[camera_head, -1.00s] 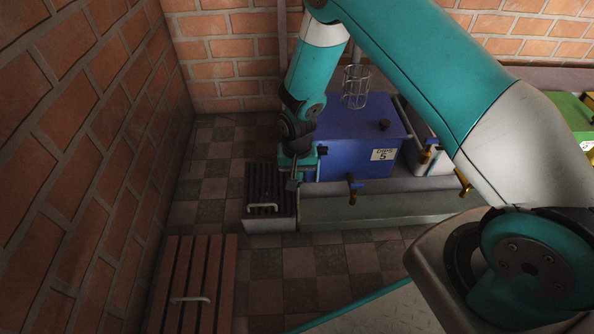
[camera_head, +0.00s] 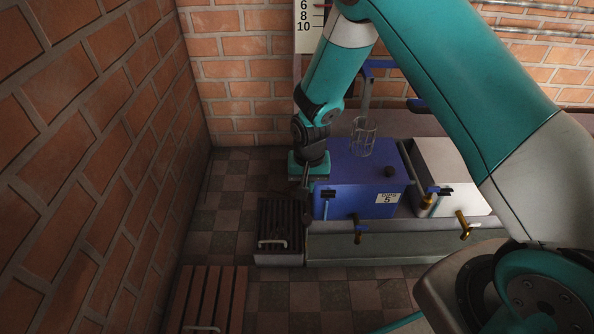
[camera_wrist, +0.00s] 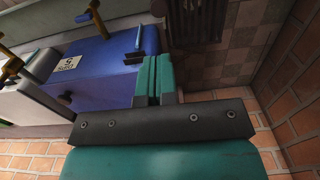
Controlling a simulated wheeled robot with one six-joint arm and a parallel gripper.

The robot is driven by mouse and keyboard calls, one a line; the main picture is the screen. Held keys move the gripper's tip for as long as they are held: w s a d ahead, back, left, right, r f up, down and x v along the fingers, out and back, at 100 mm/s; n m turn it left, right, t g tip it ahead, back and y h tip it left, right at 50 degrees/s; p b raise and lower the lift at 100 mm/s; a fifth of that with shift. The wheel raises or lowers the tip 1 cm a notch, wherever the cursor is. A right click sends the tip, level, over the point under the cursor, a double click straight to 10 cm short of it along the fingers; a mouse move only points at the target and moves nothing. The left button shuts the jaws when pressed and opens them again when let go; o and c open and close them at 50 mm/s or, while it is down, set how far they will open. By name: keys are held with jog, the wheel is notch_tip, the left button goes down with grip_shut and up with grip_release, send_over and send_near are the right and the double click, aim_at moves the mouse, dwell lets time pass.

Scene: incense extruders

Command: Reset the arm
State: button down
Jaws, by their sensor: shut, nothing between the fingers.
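My gripper (camera_head: 306,187) hangs at the end of my teal and white arm, pointing down beside the left end of the blue box. In the wrist view my gripper (camera_wrist: 153,77) has its two teal fingers side by side, touching, with nothing between them. The blue box (camera_head: 350,190), with a white label reading 5, sits on a grey ledge; it also fills the upper left of the wrist view (camera_wrist: 105,75). A dark ribbed grate unit with a pale handle (camera_head: 280,225) stands below my gripper in the head view.
A brick wall (camera_head: 80,130) runs along the left and another behind. A white box with brass taps (camera_head: 450,175) stands right of the blue box. A slatted wooden panel (camera_head: 208,295) lies front left. Tiled floor (camera_head: 225,200) is clear between.

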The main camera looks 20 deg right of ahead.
jog(key=s+a+r+n+y, duration=0.1)
jog(key=s+a+r, duration=0.1)
jog(key=r, duration=0.5)
jog(key=s+a+r+n+y, duration=0.1)
jog(key=r+n, duration=0.1)
jog(key=r, duration=0.4)
jog(key=s+a+r+n+y, duration=0.2)
jog(key=s+r+n, duration=0.6)
jog(key=s+r, duration=1.15)
notch_tip(320, 180, up, 37)
jog(key=s+p, duration=0.2)
jog(key=p, duration=3.6)
jog(key=shift+d, duration=0.15)
jog(key=shift+f, duration=0.15)
